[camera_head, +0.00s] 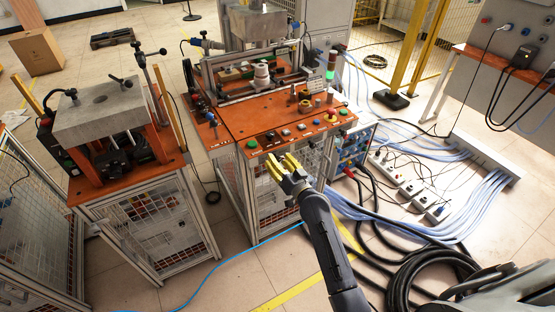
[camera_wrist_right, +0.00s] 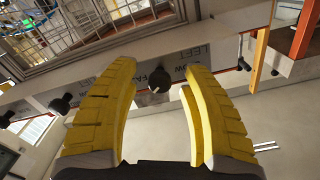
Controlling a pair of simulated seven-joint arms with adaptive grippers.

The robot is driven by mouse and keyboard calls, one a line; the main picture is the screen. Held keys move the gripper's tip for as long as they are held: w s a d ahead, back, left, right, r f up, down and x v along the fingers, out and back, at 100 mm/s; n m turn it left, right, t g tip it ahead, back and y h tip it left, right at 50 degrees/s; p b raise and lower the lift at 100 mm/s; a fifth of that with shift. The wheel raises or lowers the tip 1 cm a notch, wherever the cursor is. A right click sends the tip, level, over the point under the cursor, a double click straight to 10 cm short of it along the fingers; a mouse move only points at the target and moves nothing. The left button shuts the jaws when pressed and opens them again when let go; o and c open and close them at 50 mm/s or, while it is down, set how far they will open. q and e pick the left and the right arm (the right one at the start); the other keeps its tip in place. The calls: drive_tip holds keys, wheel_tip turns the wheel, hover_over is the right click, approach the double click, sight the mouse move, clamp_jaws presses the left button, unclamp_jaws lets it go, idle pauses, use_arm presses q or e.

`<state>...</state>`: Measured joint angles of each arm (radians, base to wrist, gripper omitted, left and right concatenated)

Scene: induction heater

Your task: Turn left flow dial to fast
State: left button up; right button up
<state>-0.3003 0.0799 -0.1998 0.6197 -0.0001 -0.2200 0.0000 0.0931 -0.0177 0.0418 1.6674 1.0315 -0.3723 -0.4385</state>
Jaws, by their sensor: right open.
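In the right wrist view, a black dial (camera_wrist_right: 158,80) sits on a pale panel strip with printed labels around it. The lettering appears upside down; "LEFT" and "SLOW" show to its right, and part of what looks like "FAST" to its left. A light mark shows on the dial, but its exact setting is hard to tell. My right gripper (camera_wrist_right: 158,76) is open, its yellow fingers on either side of the dial, with gaps visible. In the head view, my right gripper (camera_head: 284,166) is at the front edge of the orange console (camera_head: 240,125); the dial cannot be made out there. My left gripper is out of view.
More black knobs (camera_wrist_right: 58,105) sit along the same strip to the left, and another (camera_wrist_right: 243,65) lies to the right. In the head view, a second orange-topped station (camera_head: 118,170) stands left. Cables (camera_head: 400,210) cover the floor at right.

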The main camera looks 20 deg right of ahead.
drive_tip(key=shift+w+a, duration=0.1)
drive_tip(key=shift+w, duration=0.3)
